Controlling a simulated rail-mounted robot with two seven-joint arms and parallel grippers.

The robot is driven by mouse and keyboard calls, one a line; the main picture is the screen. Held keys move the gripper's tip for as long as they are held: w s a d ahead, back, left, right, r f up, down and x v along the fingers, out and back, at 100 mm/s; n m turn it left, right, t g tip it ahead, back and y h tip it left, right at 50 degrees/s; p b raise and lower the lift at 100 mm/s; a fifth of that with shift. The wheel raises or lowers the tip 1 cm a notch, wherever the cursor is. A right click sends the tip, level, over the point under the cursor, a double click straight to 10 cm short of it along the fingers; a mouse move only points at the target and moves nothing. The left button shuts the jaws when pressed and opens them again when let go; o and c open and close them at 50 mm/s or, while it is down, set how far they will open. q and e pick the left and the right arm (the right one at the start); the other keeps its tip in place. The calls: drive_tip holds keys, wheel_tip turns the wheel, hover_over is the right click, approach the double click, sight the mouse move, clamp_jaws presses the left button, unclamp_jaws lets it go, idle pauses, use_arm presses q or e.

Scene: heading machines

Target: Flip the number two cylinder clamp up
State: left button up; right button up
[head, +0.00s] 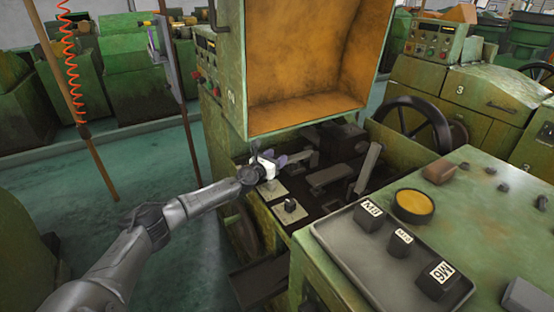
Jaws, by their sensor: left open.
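My left arm comes in from the lower left. My left gripper (280,161) is open at the left side of the machine's recess, below the orange-lined hood. Its fingers are small and partly blend with the dark parts behind them. Inside the recess are a flat grey bar (329,175) and a tilted grey lever (368,168), both right of the gripper. A small dark knob (290,206) stands on a pale plate below the gripper. I cannot tell which part is the number two cylinder clamp, or whether the gripper touches anything. My right gripper is not in view.
The raised hood (305,110) hangs over the recess. A grey tray (350,243) with blocks marked M8, M10 and M6 lies on the green machine top at right, beside a yellow round dish (413,205). A black handwheel (412,122) stands behind. Floor is open at left.

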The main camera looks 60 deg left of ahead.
use_arm(q)
drive_tip(key=shift+w+a, duration=0.1)
drive_tip(key=shift+w, duration=0.25)
drive_tip(key=shift+c, duration=0.4)
clamp_jaws()
